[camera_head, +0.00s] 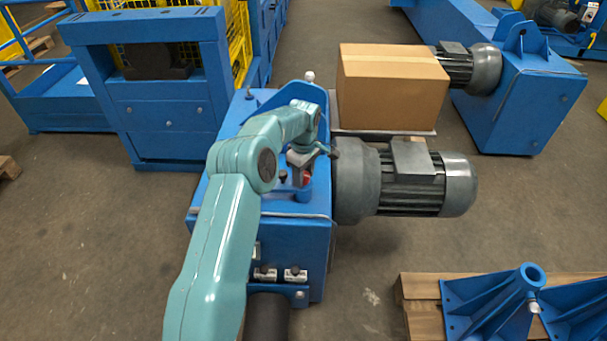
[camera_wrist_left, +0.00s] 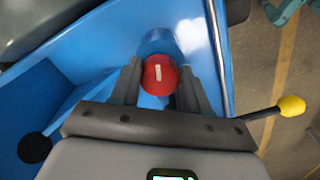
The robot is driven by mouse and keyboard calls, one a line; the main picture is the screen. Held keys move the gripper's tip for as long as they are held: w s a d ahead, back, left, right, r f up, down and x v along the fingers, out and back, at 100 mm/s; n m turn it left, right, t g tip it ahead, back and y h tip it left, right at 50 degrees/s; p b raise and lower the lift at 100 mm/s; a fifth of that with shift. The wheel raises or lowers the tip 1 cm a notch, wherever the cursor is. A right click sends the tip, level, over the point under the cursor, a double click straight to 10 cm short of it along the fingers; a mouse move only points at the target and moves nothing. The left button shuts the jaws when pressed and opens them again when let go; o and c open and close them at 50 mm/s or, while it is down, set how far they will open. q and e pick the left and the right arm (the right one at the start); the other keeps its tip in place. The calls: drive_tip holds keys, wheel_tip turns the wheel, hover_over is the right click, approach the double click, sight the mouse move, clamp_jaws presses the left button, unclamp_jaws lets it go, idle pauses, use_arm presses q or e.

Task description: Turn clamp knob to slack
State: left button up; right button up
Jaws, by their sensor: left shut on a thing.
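The clamp knob (camera_wrist_left: 159,75) is a round red cap with a short white mark, set on a blue post on the blue machine housing (camera_head: 290,236). In the wrist view the white mark runs roughly up and down the picture. In the head view only a small red bit of the knob (camera_head: 307,178) shows below my left gripper (camera_head: 302,170). In the wrist view the fingers of my left gripper (camera_wrist_left: 159,82) stand on both sides of the knob and are shut on it. My right gripper is in neither view.
A grey motor (camera_head: 425,182) sticks out right of the housing. A cardboard box (camera_head: 392,88) stands behind it. In the wrist view a yellow-tipped lever (camera_wrist_left: 291,106) lies to the right and a black round knob (camera_wrist_left: 34,147) to the left. Blue brackets (camera_head: 490,300) lie at the front right.

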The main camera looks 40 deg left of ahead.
use_arm(q)
drive_tip(key=shift+r+n, duration=0.1)
drive_tip(key=shift+n, duration=0.9)
drive_tip(key=shift+w, duration=0.1)
drive_tip(key=o, duration=1.1)
drive_tip(key=shift+c, duration=0.2)
wheel_tip(320, 180, up, 16)
drive_tip(key=p, duration=0.2)
drive_tip(key=shift+r+p, duration=0.15)
drive_tip(key=shift+p, duration=0.2)
